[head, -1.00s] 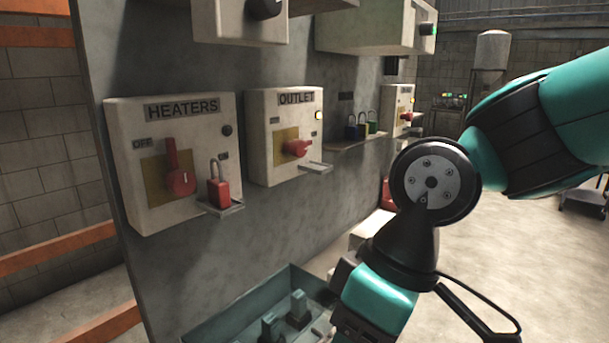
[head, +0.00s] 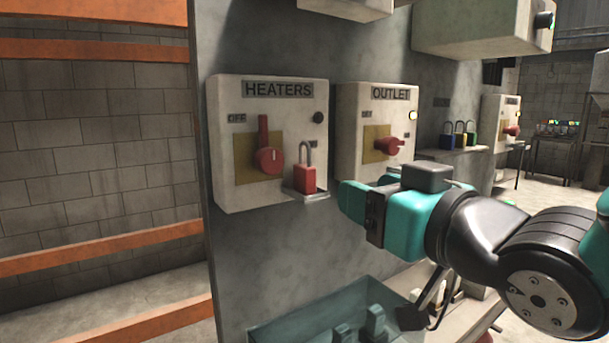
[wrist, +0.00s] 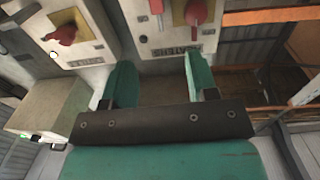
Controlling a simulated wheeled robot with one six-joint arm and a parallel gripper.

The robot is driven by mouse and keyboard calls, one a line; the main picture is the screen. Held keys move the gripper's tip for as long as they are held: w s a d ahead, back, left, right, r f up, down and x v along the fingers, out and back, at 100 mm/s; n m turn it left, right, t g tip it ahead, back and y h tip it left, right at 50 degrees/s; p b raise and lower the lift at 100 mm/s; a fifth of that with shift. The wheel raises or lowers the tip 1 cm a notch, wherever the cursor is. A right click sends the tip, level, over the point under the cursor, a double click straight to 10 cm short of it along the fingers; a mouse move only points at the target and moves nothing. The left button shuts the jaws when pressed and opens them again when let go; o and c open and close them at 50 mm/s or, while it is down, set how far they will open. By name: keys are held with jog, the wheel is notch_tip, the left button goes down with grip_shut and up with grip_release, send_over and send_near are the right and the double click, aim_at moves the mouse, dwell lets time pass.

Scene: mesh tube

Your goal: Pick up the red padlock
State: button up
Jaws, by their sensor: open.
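The red padlock (head: 306,180) stands upright, its grey shackle up, on a small shelf (head: 306,195) at the lower right of the HEATERS box (head: 225,140). The box's red switch handle (head: 268,160) is just left of the padlock. My gripper (head: 352,203) is right of the padlock and slightly lower, apart from it. In the wrist view my gripper (wrist: 156,85) has its two teal fingers spread, with nothing between them. That view is upside down; the HEATERS box and red handle (wrist: 196,12) show at its top.
The OUTLET box (head: 350,130) with a red switch (head: 389,145) is close beside my gripper. Blue, yellow and green padlocks (head: 459,135) stand on a shelf farther right. A teal open box (head: 290,325) is below. Orange rails (head: 100,250) run at left.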

aim_at(312, 169)
jog(key=p+x, duration=1.1)
jog(key=p, duration=0.1)
jog(key=shift+r, duration=0.1)
jog(key=p+x, duration=0.4)
jog(key=shift+w+r+p, duration=0.2)
jog(key=shift+w+p, duration=0.1)
jog(key=shift+p, duration=0.1)
jog(key=shift+w+a+f, duration=0.1)
jog(key=shift+w+f, duration=0.1)
jog(key=shift+w, duration=0.05)
grip_shut()
